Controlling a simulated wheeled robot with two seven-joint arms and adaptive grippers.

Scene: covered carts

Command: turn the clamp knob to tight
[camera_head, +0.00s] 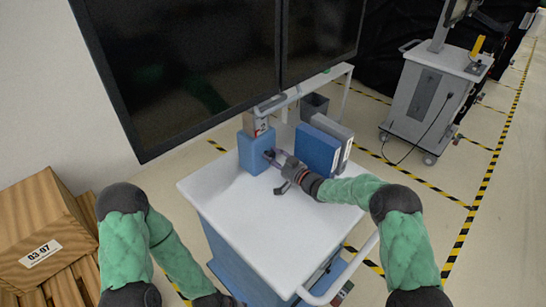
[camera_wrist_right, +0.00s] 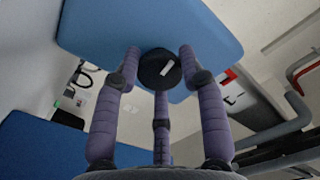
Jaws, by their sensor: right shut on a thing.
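The clamp knob is a round black knob with a white bar mark (camera_wrist_right: 160,69) on the face of a blue block (camera_wrist_right: 205,28). The bar slants up to the right in the right wrist view. In the head view the blue block (camera_head: 251,152) stands at the back left of the white cart top (camera_head: 245,215). My right gripper (camera_head: 276,158) reaches the knob from the right. In the wrist view its purple fingers (camera_wrist_right: 160,76) are shut around the knob. My left arm shows at lower left, but its gripper is out of the picture.
A blue and grey box-like unit (camera_head: 318,149) stands on the cart just behind my right wrist. A grey bin (camera_head: 314,106) and a rail are at the cart's back. Black screens (camera_head: 185,60) rise behind. A wooden crate (camera_head: 40,230) is at left. The cart's front top is clear.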

